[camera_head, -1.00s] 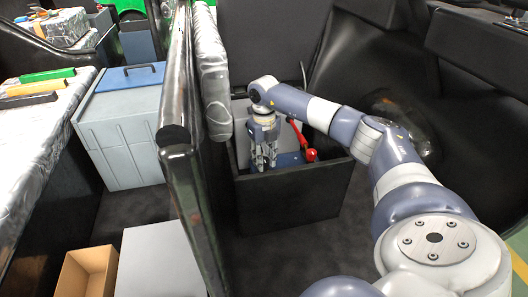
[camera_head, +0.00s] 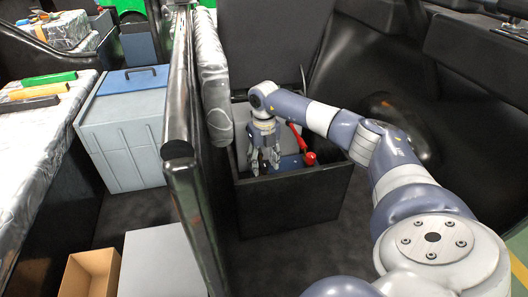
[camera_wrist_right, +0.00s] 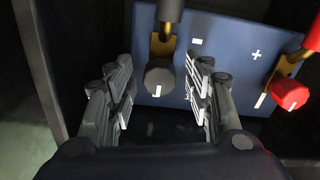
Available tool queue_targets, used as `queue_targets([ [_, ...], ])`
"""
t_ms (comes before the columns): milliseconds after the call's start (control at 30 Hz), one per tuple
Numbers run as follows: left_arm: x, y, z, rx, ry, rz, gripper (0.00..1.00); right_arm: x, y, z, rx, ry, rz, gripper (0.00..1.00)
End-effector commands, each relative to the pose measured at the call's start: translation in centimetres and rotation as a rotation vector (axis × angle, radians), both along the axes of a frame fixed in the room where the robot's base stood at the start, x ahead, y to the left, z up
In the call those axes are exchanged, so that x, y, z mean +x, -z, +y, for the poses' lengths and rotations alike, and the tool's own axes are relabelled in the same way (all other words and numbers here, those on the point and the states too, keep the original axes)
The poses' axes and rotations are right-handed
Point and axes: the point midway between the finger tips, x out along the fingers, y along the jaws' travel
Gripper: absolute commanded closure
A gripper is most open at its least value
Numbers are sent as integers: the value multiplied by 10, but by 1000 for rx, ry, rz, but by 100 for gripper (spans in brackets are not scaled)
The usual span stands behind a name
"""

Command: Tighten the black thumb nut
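The black thumb nut (camera_wrist_right: 158,78) sits at the minus terminal of the blue battery (camera_wrist_right: 228,52), at the end of a brass clamp on a black cable. In the right wrist view my right gripper (camera_wrist_right: 163,95) is open, with one finger on each side of the nut. Gaps show between the nut and both fingers. In the head view the right gripper (camera_head: 264,168) points down into the black box (camera_head: 290,202), beside the battery (camera_head: 290,163). The nut cannot be made out there. My left gripper is not in view.
A red thumb nut (camera_wrist_right: 290,92) sits at the plus terminal, right of the right finger; its red cable end (camera_head: 309,157) shows in the head view. The box walls stand close around the gripper. A dark post (camera_head: 180,180) and padded seat edge (camera_head: 213,90) stand left.

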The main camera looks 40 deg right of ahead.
Motion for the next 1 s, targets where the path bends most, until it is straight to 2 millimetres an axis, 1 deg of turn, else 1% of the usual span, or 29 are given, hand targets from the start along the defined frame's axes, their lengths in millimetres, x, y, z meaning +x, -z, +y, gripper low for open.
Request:
queue_targets([
  [200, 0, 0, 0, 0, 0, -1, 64, 0, 0, 0, 0, -1, 1, 52],
  [267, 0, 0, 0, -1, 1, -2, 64, 0, -3, 0, 0, -1, 0, 52],
  [333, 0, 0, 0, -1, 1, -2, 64, 1, -10, 0, 0, -1, -2, 52],
  [467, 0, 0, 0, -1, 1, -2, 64, 1, -32, 0, 0, -2, -4, 52],
  [600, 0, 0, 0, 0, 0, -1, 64, 1, -63, 0, 1, -2, -4, 52],
  [800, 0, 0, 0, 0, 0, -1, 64, 0, -100, 0, 0, -1, -3, 52],
  [900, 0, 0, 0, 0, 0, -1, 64, 1, -112, 0, 0, 0, -2, 52],
  [1000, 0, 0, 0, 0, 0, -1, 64, 0, -118, 0, 0, 0, 0, 52],
])
